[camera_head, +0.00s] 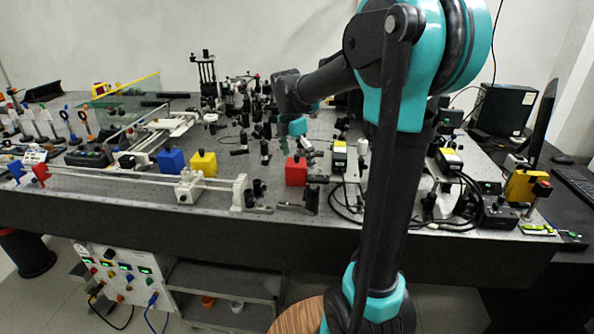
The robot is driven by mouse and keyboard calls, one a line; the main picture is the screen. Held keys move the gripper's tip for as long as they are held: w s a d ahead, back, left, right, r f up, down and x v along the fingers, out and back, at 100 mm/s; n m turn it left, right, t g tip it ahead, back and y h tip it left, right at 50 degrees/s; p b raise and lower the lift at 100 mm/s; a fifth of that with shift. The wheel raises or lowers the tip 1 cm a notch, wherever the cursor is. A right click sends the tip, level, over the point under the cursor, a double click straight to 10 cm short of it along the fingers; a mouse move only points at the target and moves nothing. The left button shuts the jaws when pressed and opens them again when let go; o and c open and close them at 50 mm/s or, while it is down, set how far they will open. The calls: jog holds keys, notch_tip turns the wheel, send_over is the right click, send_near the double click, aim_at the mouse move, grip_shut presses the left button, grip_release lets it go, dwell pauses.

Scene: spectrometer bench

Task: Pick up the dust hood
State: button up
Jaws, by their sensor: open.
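A clear, green-tinted panelled cover (128,101) with a yellow edge stands at the back left of the bench. It may be the dust hood, but I cannot tell for certain. My arm reaches over the bench from the right, and my gripper (304,144) hangs low over the middle, behind the red block. It is open, and its small dark fingers are hard to make out among the optics. Nothing shows held in it. The gripper is well to the right of the clear cover and apart from it.
Blue (171,160), yellow (203,163) and red (296,170) blocks stand near a long rail (130,178) along the front. Dark optical mounts (206,80) crowd the back middle. Cabled instruments fill the right. A monitor (541,120) stands far right.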

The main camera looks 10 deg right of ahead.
aim_at(298, 161)
jog(key=shift+d+f, duration=0.15)
jog(key=shift+f, duration=0.75)
jog(key=shift+d+f, duration=0.1)
jog(key=shift+f, duration=0.75)
jog(key=c, duration=1)
jog(key=shift+c, duration=0.2)
